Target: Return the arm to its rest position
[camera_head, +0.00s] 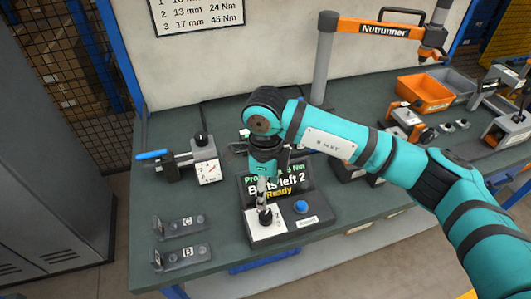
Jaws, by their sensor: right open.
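My right arm (345,138), teal with black bands, reaches in from the right over the bench. Its right gripper (262,190) points down in front of the dark display, just above a black knob-like part (265,216) on a pale plate. The gripper is open; the picture is too small to tell whether its fingers touch that part. My left arm and left gripper are not in view.
A blue button (300,207) is beside the plate. Brackets C (180,226) and B (180,257) and a blue-handled gauge device (206,170) stand left. Orange bin (424,92) and nutrunner boom (370,27) are behind.

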